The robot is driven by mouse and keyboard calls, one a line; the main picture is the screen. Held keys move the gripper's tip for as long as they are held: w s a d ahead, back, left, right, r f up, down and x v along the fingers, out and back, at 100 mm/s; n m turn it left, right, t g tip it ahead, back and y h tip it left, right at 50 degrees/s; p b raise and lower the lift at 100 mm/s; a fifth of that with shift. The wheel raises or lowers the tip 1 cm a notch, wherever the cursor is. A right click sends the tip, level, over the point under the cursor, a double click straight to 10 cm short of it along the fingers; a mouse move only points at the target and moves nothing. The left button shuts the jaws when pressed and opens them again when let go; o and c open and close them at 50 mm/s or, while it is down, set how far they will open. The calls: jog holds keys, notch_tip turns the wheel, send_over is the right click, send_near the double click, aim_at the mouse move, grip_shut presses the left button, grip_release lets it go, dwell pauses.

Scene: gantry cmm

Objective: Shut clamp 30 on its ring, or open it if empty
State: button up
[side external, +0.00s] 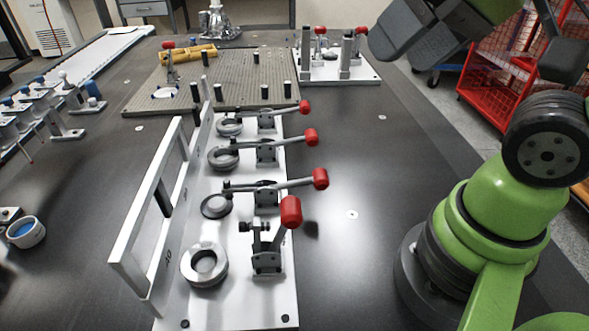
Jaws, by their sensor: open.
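A white plate (187,305) holds a row of toggle clamps with red handles. A marking near its front looks like 40; the number 30 is not readable. The clamp one back from the front, probably clamp 30 (266,194), has its handle laid out to the right and its bar reaching left. Under the bar tip is a flat dark round seat (216,207); no thick grey ring like its neighbours' shows there. The front clamp (267,250) has its handle raised, beside a thick grey ring (204,265). My gripper (402,35), open, is high at upper right, clear of the clamps, partly cut off.
A white upright frame (148,207) stands along the plate's left side. The two rear clamps (266,150) lie over grey rings (223,158). A pegged grey board (235,80) lies behind. The dark table (365,170) right of the clamps is clear.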

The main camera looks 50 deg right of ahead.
jog(key=w+d+f+n+g+h, duration=0.1)
jog(key=w+f+n+g, duration=0.35)
jog(key=w+n, duration=0.2)
jog(key=n+g+h, duration=0.1)
jog(key=n+g, duration=0.1)
jog(key=n, duration=0.4)
send_over(323, 174)
notch_tip(323, 174, down, 10)
jog(key=shift+f+g, duration=0.25)
jog(key=shift+f, duration=0.35)
notch_tip(323, 174, down, 9)
jog(key=shift+f, duration=0.1)
jog(key=c, duration=1.3)
